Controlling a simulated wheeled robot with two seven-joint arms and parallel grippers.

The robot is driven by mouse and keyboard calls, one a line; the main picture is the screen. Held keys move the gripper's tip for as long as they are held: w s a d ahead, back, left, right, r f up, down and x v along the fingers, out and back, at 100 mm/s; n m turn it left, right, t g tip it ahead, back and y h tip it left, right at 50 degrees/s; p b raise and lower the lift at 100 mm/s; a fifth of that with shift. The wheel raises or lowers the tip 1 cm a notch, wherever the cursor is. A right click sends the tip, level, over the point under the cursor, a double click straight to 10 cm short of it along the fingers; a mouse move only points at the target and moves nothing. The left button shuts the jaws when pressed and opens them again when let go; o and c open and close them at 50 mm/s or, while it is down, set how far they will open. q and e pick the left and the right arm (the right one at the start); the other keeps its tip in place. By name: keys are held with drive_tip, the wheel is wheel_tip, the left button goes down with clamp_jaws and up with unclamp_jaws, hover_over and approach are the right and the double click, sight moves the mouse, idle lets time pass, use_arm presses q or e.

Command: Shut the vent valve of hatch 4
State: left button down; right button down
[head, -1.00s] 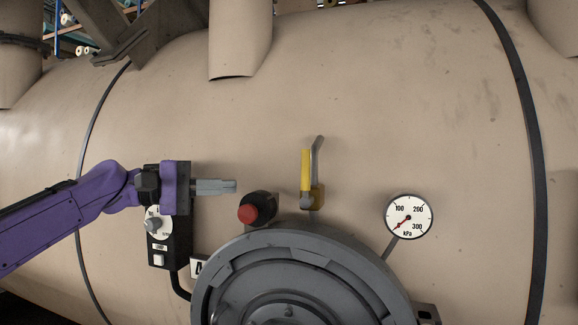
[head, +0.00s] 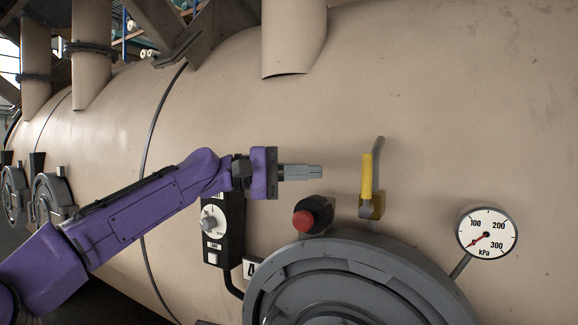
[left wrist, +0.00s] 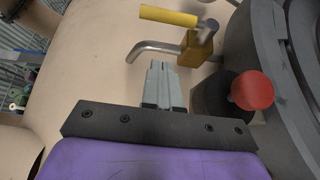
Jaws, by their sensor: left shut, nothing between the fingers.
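The vent valve (head: 366,178) has a yellow lever standing upright above a brass body, with a bent grey pipe behind it. It sits on the tan vessel just above the round grey hatch (head: 350,270). A label beside the hatch is partly hidden, so I cannot read its number fully. My left gripper (head: 318,172) is shut and empty, to the left of the lever and apart from it. In the left wrist view the closed fingers (left wrist: 165,88) point toward the valve's yellow lever (left wrist: 168,16) and brass body. My right gripper is not in view.
A red-capped black knob (head: 304,220) sits just below my left fingers. A control box (head: 212,220) with a dial is under my left wrist. A pressure gauge (head: 487,233) stands right of the valve, its needle low. The vessel surface above the lever is clear.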

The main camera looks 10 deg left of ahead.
sight(367, 176)
use_arm(q)
drive_tip(key=s+d, duration=0.1)
drive_tip(key=d, duration=0.5)
drive_tip(key=shift+d+p, duration=0.25)
drive_tip(key=shift+p, duration=0.2)
drive_tip(key=shift+s, duration=0.1)
